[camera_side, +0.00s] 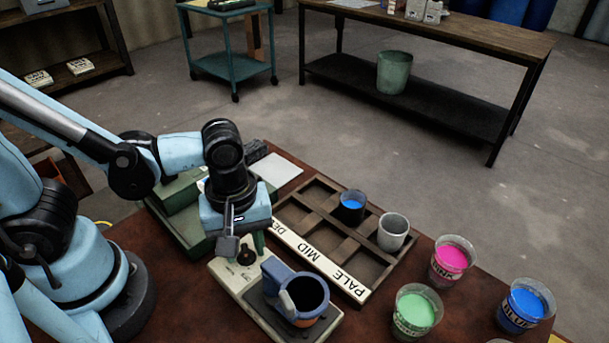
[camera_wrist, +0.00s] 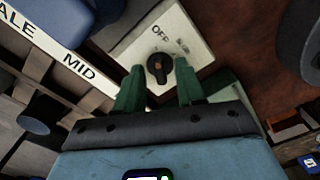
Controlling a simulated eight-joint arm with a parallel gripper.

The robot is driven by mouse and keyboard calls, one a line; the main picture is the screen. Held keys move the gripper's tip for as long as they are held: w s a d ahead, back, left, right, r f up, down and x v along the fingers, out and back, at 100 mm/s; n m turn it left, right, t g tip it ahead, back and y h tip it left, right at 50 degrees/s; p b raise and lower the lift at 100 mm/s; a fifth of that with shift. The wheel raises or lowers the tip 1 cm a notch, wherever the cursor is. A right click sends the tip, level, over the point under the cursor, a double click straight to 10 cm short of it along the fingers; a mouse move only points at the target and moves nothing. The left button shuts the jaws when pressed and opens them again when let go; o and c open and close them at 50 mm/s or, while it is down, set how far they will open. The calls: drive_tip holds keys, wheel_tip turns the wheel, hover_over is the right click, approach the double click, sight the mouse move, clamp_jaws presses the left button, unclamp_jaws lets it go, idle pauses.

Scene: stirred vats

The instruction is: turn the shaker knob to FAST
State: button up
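The shaker (camera_side: 230,277) is a cream box with a dark platform, on the brown table. Its black knob (camera_side: 247,257) is on the end under my gripper (camera_side: 254,243). I cannot tell whether the tips reach down to the knob's height. A dark-mouthed cup (camera_side: 309,296) sits in a blue holder on the platform.
Beside the shaker is a wooden rack (camera_side: 327,197) marked PALE and MID, holding a blue-filled cup (camera_side: 352,203) and a grey cup (camera_side: 392,230). Pink (camera_side: 452,258), green (camera_side: 415,308) and blue (camera_side: 523,304) paint tubs stand at the right. A green box (camera_side: 180,222) lies behind my gripper.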

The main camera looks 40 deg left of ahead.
clamp_jaws()
